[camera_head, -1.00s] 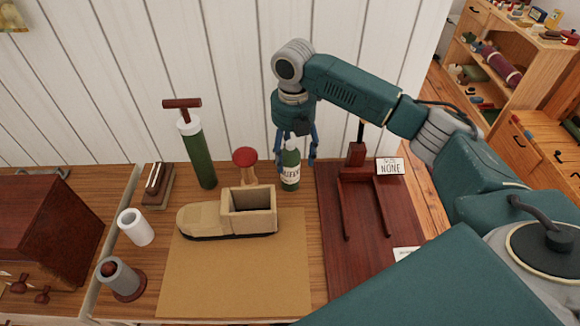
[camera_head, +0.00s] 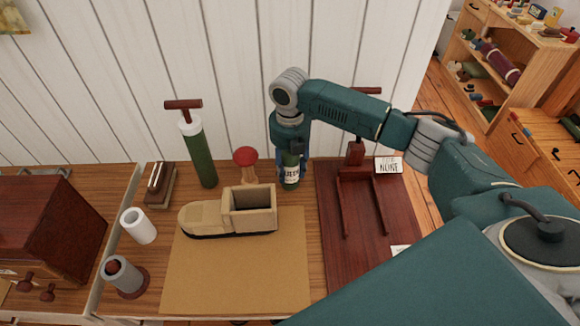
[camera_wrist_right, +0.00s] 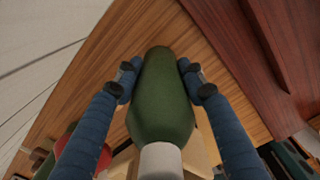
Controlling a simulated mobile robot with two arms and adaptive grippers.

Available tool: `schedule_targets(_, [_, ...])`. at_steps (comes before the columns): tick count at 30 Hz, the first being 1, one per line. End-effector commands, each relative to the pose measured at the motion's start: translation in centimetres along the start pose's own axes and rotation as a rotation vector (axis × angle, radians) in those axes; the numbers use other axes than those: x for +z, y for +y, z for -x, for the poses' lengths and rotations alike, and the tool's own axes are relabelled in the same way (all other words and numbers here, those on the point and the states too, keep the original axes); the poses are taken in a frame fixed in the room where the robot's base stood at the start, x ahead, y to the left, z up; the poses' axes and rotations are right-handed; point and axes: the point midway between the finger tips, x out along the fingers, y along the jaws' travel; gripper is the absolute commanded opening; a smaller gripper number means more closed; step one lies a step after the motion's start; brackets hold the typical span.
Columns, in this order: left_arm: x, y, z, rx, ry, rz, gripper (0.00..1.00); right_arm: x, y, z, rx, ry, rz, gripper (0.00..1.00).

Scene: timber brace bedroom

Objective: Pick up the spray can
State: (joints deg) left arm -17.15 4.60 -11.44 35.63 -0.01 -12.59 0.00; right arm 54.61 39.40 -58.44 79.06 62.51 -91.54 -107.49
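The spray can (camera_head: 290,179) is green with a pale label and stands upright on the workbench near the wall, right of the tan shoe-shaped block. My right gripper (camera_head: 290,178) reaches down over it from above, with its blue fingers on either side. In the right wrist view, the can (camera_wrist_right: 162,105) lies between the two fingers (camera_wrist_right: 159,75), and the fingertip pads appear to touch its sides. The gripper looks shut on the can, which still appears to rest on the bench. My left gripper is out of view.
A tan shoe-shaped block (camera_head: 205,217) stands on a brown mat (camera_head: 240,270). Nearby are a red-topped peg (camera_head: 246,157), a green pump with T-handle (camera_head: 198,152), a white cylinder (camera_head: 139,226) and a dark red wooden stand (camera_head: 345,200). The wall is close behind.

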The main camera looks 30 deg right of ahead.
Motion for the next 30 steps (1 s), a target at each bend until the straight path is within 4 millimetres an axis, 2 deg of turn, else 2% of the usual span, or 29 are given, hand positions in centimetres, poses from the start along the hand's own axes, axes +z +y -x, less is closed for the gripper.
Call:
schedule_targets(11, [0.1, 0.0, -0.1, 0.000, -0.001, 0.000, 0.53, 0.1, 0.0, 0.4, 0.001, -0.001, 0.000, 0.08])
schedule_targets(17, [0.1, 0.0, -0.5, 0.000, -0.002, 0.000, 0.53, 0.1, 0.1, 2.5, 0.004, -0.003, 0.001, 0.08])
schedule_targets(22, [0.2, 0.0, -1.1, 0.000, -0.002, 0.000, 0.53, 0.1, 0.1, 6.3, 0.006, -0.005, 0.001, 0.08])
schedule_targets(30, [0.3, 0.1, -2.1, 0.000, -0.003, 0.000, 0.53, 0.1, 0.2, 14.2, 0.006, -0.004, 0.000, 0.08])
